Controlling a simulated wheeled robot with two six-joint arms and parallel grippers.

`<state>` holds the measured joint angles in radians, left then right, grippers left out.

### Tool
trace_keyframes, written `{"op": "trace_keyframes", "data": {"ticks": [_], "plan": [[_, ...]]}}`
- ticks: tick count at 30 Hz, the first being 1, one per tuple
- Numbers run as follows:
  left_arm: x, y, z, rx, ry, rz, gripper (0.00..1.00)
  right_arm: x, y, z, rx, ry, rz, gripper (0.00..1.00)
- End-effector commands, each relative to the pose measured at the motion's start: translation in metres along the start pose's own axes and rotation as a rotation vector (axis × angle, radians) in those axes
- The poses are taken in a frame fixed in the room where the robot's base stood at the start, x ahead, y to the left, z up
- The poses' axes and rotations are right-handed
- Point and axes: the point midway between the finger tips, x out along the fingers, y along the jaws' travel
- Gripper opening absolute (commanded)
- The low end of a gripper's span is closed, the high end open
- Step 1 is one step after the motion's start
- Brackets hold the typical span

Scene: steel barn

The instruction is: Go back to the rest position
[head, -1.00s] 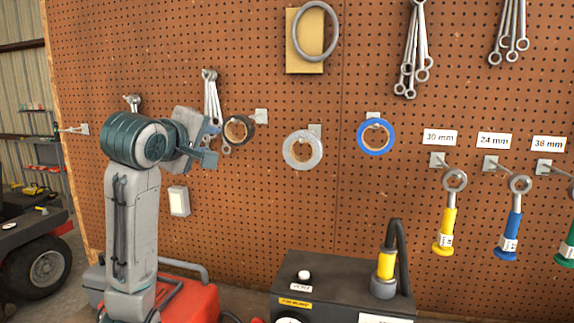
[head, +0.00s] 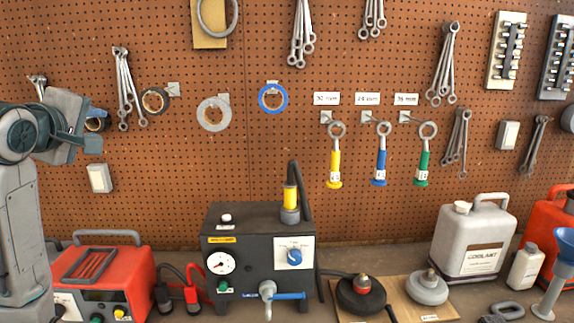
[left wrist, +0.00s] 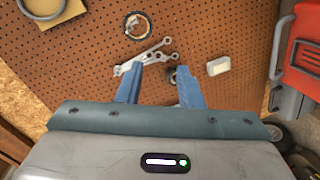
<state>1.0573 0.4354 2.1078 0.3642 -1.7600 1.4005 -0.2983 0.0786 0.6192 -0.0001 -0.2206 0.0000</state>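My left gripper (head: 92,136) is at the left edge of the head view, raised in front of the pegboard. In the left wrist view its two blue fingers (left wrist: 158,72) stand apart with nothing held between them. They point toward the pegboard (left wrist: 90,65), with hanging wrenches (left wrist: 145,57) beyond the tips. Part of my left arm is cut off by the picture edge. My right gripper is in neither current view.
A red unit (head: 125,265) stands below my left arm. A black tester box (head: 245,240) stands mid-bench. Three handled tools, yellow (head: 334,168), blue (head: 381,165) and green (head: 423,165), hang under labels. A coolant jug (head: 470,240) is at right.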

Motion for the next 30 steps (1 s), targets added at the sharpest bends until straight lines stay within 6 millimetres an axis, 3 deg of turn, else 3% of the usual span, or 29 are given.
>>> {"op": "trace_keyframes", "data": {"ticks": [2, 11, 17, 23, 30], "plan": [[0.004, -0.008, 0.005, 0.014, -0.006, -0.012, 0.33, 0.0, 0.001, -0.007, 0.0, 0.011, 0.001, 0.36], [0.021, -0.05, 0.031, 0.105, -0.036, -0.07, 0.33, 0.0, 0.003, 0.0, -0.002, 0.001, 0.003, 0.36], [0.033, -0.095, 0.059, 0.197, -0.074, -0.13, 0.33, 0.0, 0.003, -0.003, -0.001, 0.004, 0.003, 0.36], [0.042, -0.166, 0.101, 0.335, -0.142, -0.216, 0.33, 0.0, 0.003, 0.002, -0.002, -0.001, 0.003, 0.36], [0.026, -0.287, 0.167, 0.57, -0.286, -0.347, 0.33, 0.0, 0.002, 0.002, -0.001, -0.002, 0.002, 0.36]]}}
